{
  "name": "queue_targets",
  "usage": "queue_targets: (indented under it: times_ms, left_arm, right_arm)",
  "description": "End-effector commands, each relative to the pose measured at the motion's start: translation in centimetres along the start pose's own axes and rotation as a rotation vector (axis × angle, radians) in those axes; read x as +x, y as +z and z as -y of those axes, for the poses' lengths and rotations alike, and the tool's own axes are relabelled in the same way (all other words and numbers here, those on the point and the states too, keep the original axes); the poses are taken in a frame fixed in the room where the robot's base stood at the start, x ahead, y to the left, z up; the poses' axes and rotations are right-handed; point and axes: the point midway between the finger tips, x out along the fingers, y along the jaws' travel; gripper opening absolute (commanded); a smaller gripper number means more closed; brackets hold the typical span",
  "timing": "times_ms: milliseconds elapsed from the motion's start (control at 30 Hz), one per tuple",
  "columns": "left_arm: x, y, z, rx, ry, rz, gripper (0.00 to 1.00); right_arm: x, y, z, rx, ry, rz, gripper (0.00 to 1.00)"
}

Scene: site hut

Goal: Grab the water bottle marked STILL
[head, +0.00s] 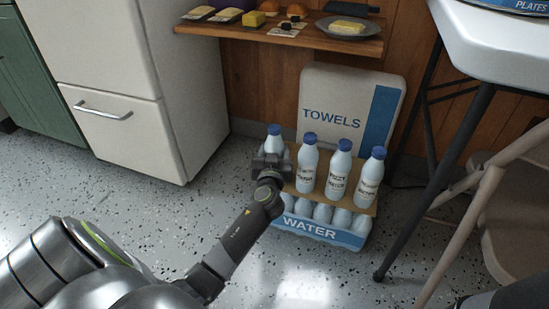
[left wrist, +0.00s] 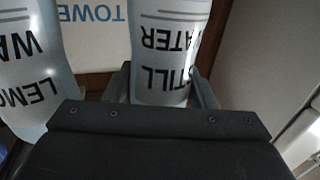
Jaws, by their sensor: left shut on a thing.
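The STILL water bottle (left wrist: 170,60) is a pale bottle with black lettering, upside down in the left wrist view, between my left gripper's two fingers. In the head view it is the leftmost bottle (head: 274,138), with a blue cap. My left gripper (head: 271,163) is shut on it and hides its lower part and label. The bottle stands upright at the left end of the row; whether its base touches the board below is hidden. My right gripper is not in view.
A LEMON water bottle (left wrist: 28,70) stands beside the held one. Further bottles (head: 337,170) stand in the row on a board (head: 303,199) above a WATER pack (head: 315,231). A TOWELS pack (head: 335,92) leans behind. A shelf (head: 240,32) overhangs; a table leg (head: 435,185) is right.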

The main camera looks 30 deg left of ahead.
Motion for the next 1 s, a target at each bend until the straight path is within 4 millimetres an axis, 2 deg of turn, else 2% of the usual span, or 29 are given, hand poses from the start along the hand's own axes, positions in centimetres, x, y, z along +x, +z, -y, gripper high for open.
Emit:
queue_targets:
  times_ms: [67,433,567,700,1000]
  left_arm:
    - [0.0,0.0,0.0,0.0,0.0,-0.001,0.14]
    - [0.0,-0.7,0.0,0.0,0.001,-0.005,0.13]
    - [0.1,-1.7,-0.1,-0.002,0.001,-0.005,0.13]
    - [0.0,-3.5,-0.1,-0.001,0.002,-0.006,0.13]
    - [0.0,-6.0,0.0,-0.001,0.001,-0.004,0.13]
  right_arm:
    - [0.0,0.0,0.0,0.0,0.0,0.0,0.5]
    - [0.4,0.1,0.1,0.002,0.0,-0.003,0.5]
    - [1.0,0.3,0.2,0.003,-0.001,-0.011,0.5]
    - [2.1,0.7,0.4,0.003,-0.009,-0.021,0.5]
    - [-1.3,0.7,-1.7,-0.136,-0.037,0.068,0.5]
